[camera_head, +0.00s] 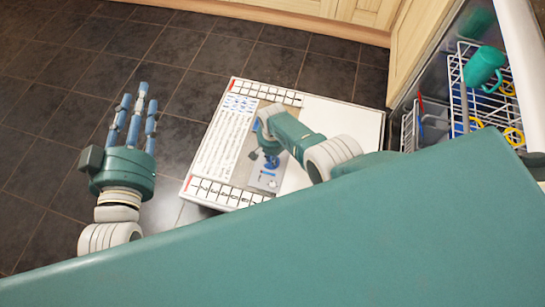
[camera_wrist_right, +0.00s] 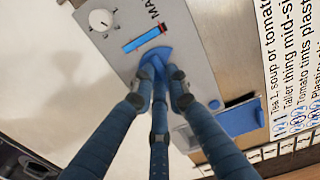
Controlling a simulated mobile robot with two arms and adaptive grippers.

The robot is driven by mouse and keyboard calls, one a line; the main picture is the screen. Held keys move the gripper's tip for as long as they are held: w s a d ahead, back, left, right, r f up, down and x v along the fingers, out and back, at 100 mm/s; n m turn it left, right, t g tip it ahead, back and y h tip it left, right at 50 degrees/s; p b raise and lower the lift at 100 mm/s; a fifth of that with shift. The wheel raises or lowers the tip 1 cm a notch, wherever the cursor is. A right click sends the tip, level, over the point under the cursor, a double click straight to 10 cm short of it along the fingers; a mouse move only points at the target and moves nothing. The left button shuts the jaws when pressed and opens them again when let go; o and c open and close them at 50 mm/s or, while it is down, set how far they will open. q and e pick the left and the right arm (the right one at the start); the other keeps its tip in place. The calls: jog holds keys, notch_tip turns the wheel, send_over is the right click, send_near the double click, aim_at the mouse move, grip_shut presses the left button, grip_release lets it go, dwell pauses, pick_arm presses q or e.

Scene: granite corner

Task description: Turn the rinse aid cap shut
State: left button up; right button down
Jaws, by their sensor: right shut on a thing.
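The blue rinse aid cap (camera_wrist_right: 156,58) is on the grey dispenser panel (camera_wrist_right: 185,22), mostly hidden by my fingers. My right gripper (camera_wrist_right: 158,80) has its three blue fingers closed around the cap; in the head view the gripper (camera_head: 270,160) is over the panel on the open dishwasher door (camera_head: 330,112). A slanted blue bar (camera_wrist_right: 145,40) lies beside the cap on the panel. My left gripper (camera_head: 137,105) is open and empty above the floor, with its fingers spread.
A white dial (camera_wrist_right: 101,20) and a blue flap (camera_wrist_right: 240,118) are near the cap. The dishwasher rack (camera_head: 487,95) at the right holds a green mug (camera_head: 483,66). A teal surface (camera_head: 330,235) fills the front. Dark floor tiles (camera_head: 50,120) at left are clear.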

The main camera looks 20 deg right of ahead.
dwell(0.4)
jog(key=c, duration=1.7)
grip_release()
notch_tip(320, 180, up, 12)
